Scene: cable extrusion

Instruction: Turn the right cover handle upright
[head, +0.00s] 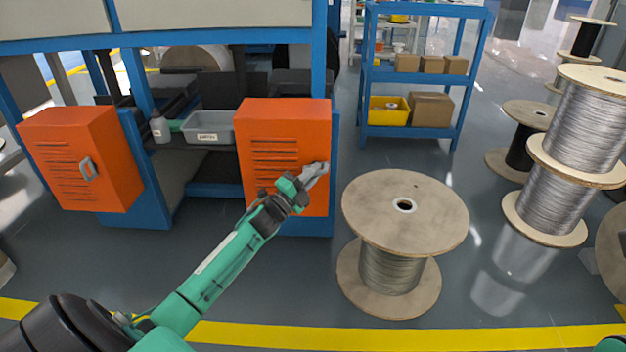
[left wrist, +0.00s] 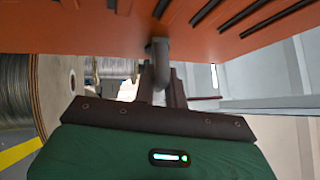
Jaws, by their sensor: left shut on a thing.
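The right cover (head: 285,140) is an orange box with dark vent slots on the blue machine frame. My left gripper (head: 316,172) reaches its right part and is shut on the right cover handle. In the left wrist view the grey handle (left wrist: 158,62) stands out from the orange cover (left wrist: 210,30), with the gripper fingers (left wrist: 165,88) around it. The gripper hides most of the handle in the head view, so its exact angle is hard to tell. My right gripper is not in view.
A large wooden cable spool (head: 390,285) stands on the floor just right of the cover. Stacked wire spools (head: 575,150) stand at the far right. A grey bin (head: 210,127) and a bottle (head: 160,128) sit between the covers. A blue shelf (head: 410,132) stands behind.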

